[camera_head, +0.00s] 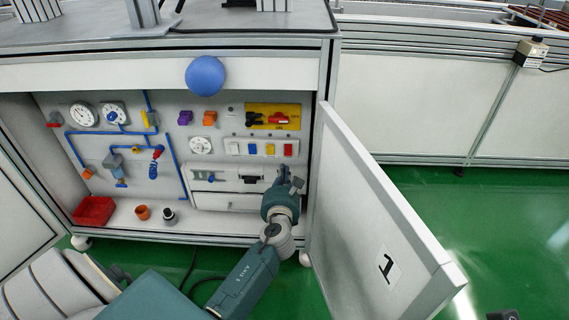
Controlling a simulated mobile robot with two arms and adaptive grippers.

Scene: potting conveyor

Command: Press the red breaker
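The red breaker (288,150) is at the right end of a row of coloured switches on the panel inside the open cabinet. It sits below a yellow plate (290,110) with a black and a red handle. My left gripper (291,178) is in front of the panel's right part, below the red breaker in the picture and apart from it. Its two dark fingertips show a gap, with nothing between them. A small dark part at the bottom right edge may belong to my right gripper (504,315); its fingers cannot be made out.
An open cabinet door (365,215) stands close to the right of my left arm. A blue ball-like knob (205,76) is at the cabinet's upper edge. Gauges, blue pipes and a red bin (94,211) fill the left side. Green floor (520,230) is clear at right.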

